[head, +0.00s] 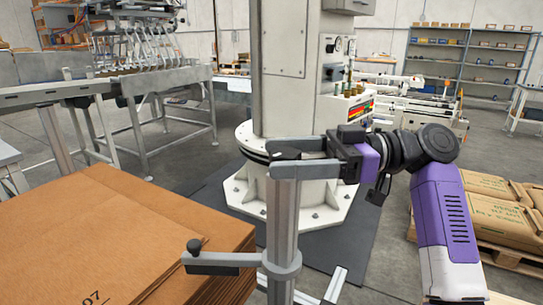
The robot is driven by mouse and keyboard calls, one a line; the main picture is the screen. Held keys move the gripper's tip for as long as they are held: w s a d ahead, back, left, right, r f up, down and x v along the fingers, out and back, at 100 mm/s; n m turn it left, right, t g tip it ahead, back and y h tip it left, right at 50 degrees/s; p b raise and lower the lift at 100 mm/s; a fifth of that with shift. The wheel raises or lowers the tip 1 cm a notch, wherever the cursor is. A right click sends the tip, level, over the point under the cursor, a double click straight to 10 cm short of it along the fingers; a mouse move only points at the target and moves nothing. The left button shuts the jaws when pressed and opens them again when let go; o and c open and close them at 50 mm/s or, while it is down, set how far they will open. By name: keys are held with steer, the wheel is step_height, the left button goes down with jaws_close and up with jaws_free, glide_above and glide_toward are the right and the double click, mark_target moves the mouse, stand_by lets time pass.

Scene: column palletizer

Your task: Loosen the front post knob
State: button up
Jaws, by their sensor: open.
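A grey upright post (283,215) stands in front of me. A collar on it carries a short bar to the left, with a small black knob (195,247) at its end, above the brown cardboard. My gripper (277,158) reaches in from the right at the post's top, above and to the right of that knob and apart from it. Its two grey fingers are open, one above the other, with a dark piece between them. I cannot tell whether the fingers touch the post, or what the dark piece is.
A stack of flat brown cardboard (110,235) fills the lower left. A white column (285,75) on a bolted base stands behind the post. A conveyor (110,90) is at the back left. Brown sacks on a pallet (490,205) lie right. Shelves stand at the back right.

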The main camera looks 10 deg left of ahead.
steer(key=shift+v, duration=2.6)
steer(key=shift+r, duration=0.1)
